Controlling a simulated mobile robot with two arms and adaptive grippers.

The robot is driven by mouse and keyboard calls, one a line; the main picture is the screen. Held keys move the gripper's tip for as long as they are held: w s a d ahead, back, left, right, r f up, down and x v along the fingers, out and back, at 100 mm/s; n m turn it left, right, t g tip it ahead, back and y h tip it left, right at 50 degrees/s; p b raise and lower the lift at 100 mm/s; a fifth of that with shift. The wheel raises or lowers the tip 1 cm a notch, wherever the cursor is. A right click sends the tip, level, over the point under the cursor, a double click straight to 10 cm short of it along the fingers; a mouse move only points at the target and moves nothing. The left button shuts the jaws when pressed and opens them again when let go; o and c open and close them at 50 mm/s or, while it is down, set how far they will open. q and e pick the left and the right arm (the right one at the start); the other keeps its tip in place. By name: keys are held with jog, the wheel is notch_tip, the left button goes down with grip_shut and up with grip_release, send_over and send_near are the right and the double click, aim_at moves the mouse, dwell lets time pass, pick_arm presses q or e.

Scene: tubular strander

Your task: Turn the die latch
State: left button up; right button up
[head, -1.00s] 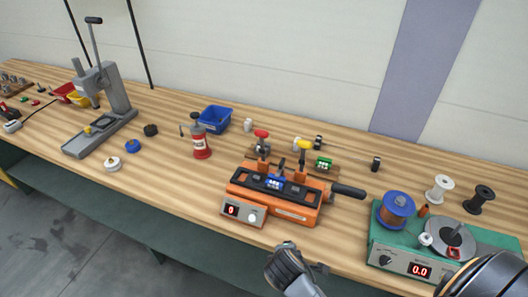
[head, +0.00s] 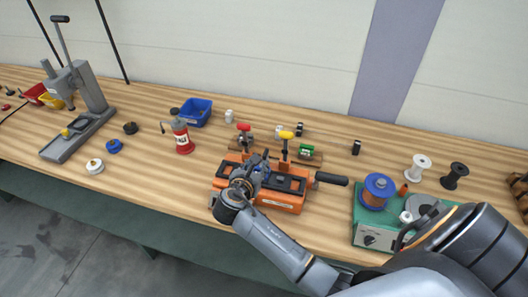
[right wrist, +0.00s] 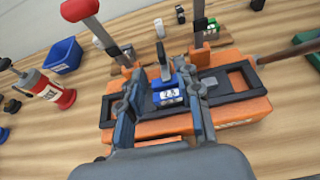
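The orange die machine (head: 285,203) stands on the bench with a dark top plate and a black handle at its right end. A blue die block (right wrist: 170,92) with a white label sits in the middle of its top, a dark upright latch piece (right wrist: 164,60) just behind it. My right gripper (right wrist: 161,88) is above the machine, open, with one finger on each side of the blue block. I cannot tell whether the fingers touch it. In the head view my right gripper (head: 245,180) hides the machine's left front. My left gripper is not in view.
Behind the machine stand a red-handled lever (head: 244,127), a yellow-handled lever (head: 286,135) and a green block (head: 306,150). A red canister (head: 182,138) and blue bin (head: 194,112) are to the left. A green winder (head: 365,229) with a spool is to the right.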

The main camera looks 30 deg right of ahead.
aim_at(265, 153)
jog(key=p+x, duration=0.1)
jog(key=x, duration=0.8)
jog(key=shift+w+f, duration=0.1)
grip_shut()
